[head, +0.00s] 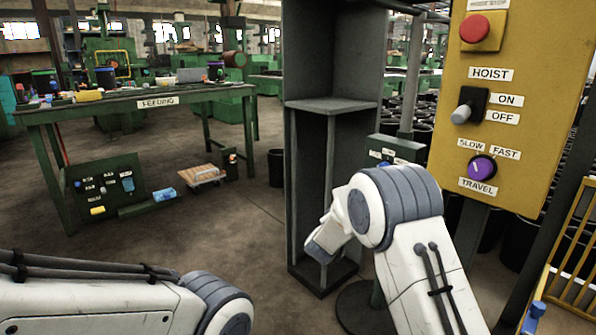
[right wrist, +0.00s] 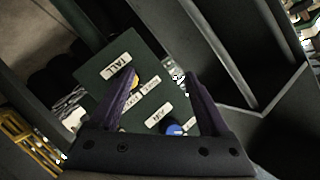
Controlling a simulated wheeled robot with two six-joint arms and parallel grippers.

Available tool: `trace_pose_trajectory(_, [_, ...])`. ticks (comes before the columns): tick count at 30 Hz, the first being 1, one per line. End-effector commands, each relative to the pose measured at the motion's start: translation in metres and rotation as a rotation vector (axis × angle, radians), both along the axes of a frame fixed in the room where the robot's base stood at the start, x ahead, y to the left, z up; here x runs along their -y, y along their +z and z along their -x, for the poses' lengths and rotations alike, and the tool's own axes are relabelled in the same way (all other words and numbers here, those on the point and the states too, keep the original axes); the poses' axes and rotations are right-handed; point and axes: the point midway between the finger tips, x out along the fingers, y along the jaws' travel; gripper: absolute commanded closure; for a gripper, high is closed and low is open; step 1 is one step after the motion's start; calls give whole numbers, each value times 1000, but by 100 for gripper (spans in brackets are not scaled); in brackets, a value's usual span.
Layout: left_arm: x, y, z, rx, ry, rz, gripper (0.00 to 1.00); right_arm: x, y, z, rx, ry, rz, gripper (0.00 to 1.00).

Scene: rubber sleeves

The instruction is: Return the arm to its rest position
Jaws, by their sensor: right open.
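My right arm (head: 405,205) rises from the bottom right of the head view and bends at a grey-banded joint, with its white wrist part pointing down-left in front of the dark cabinet. My right gripper (right wrist: 161,77) shows in the right wrist view. Its two purple fingers are apart with nothing held between them. They point toward a dark green panel (right wrist: 106,84) with white labels, one reading TALL, a yellow knob (right wrist: 135,80) and a blue knob (right wrist: 173,129). I cannot tell whether the fingers touch it. My left arm (head: 95,300) lies across the bottom left; its gripper is outside the view.
A tall grey cabinet (head: 330,104) stands open in the middle. A yellow control board (head: 500,130) with a red button and purple knob is close at right. The green FEEDING table (head: 130,105) is at left. A small green box (head: 410,148) is behind my arm.

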Motion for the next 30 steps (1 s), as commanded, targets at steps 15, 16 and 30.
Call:
trace_pose_trajectory(15, [0,0,0,0,0,0,48,-6,-48,264,-895,812,289,20])
trace_pose_trajectory(16, [0,0,0,0,0,0,48,-4,-49,275,-923,831,299,20])
trace_pose_trajectory(30, [0,17,0,0,0,0,48,-24,-32,380,-1163,1098,426,20])
